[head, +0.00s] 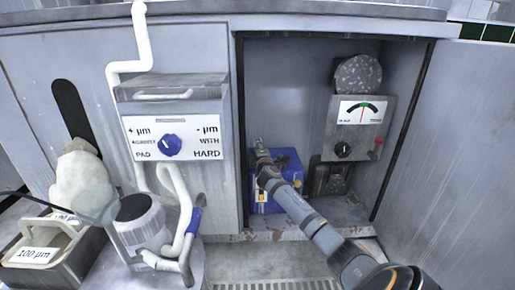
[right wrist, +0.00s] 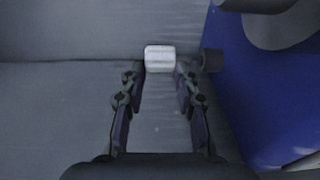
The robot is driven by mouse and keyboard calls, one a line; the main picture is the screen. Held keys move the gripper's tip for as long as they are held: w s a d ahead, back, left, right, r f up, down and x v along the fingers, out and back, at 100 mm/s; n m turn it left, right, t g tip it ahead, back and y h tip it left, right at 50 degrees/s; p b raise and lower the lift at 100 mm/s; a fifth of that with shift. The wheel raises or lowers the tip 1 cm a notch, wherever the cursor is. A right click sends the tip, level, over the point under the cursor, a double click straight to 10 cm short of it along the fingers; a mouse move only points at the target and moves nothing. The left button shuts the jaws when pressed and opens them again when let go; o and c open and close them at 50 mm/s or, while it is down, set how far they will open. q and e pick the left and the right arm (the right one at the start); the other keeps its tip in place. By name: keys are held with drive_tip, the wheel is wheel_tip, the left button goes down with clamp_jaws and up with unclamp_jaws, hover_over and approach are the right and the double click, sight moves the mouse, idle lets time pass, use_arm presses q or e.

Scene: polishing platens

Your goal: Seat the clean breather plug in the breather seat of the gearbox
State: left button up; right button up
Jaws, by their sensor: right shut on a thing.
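The gearbox (head: 289,158) is a blue box with yellow marks, low inside the open cabinet. My right arm reaches across its front, and my right gripper (head: 262,153) is at its upper left. In the right wrist view, my right gripper (right wrist: 160,72) is shut on a small pale, block-like piece (right wrist: 160,57), which looks like the breather plug. The blue gearbox side (right wrist: 265,100) fills the right of that view, apart from the fingers. A short dark stub (right wrist: 211,60) sits by its edge, just right of the plug; I cannot tell whether it is the seat. My left gripper is not in view.
A gauge box (head: 358,128) hangs on the cabinet's right side, above a dark fitting (head: 329,178). The cabinet's left edge (head: 240,130) is close to my right gripper. A control box (head: 173,130) with white pipes and a grey tray (head: 42,250) stand left.

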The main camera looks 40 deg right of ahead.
drive_tip(key=shift+p, duration=0.45)
idle(1.1)
drive_tip(key=shift+f, duration=0.15)
idle(0.3)
drive_tip(key=shift+f+b, duration=0.35)
drive_tip(key=shift+b, duration=0.05)
drive_tip(key=shift+f+b, duration=0.6)
drive_tip(key=shift+f, duration=0.1)
drive_tip(key=o, duration=1.1)
drive_tip(key=shift+s, duration=0.15)
drive_tip(key=v, duration=1.1)
drive_tip(key=shift+s+a, duration=0.3)
drive_tip(key=shift+a, duration=0.05)
